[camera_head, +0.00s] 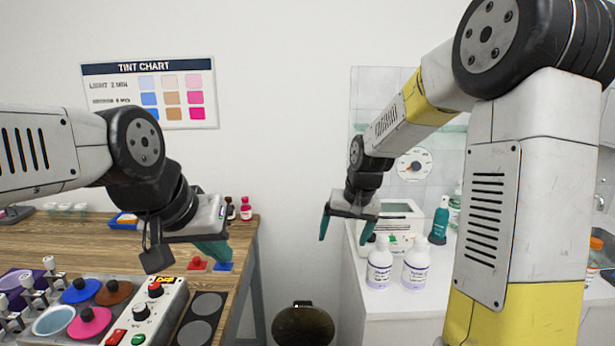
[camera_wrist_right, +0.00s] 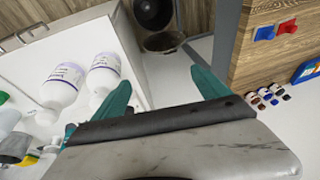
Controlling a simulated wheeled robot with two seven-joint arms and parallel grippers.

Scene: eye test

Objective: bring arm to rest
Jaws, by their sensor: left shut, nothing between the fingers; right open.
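My left gripper (camera_head: 218,258) reaches in over the wooden table. Its teal fingers are together with nothing between them. My right gripper (camera_head: 345,232) hangs at the left front edge of the white counter, its teal fingers spread and empty. In the right wrist view both fingers of the right gripper (camera_wrist_right: 161,80) stand wide apart, with floor and the counter's side beyond them. The right arm comes down from the upper right.
Two white bottles (camera_head: 379,264) (camera_head: 415,266) stand near the edge of the white counter (camera_head: 400,309). A dark bin (camera_head: 303,326) is on the floor between counter and wooden table (camera_head: 85,247). The table carries a control box (camera_head: 143,313), colour pots (camera_head: 90,322), and red (camera_head: 197,263) and blue pieces (camera_head: 224,267).

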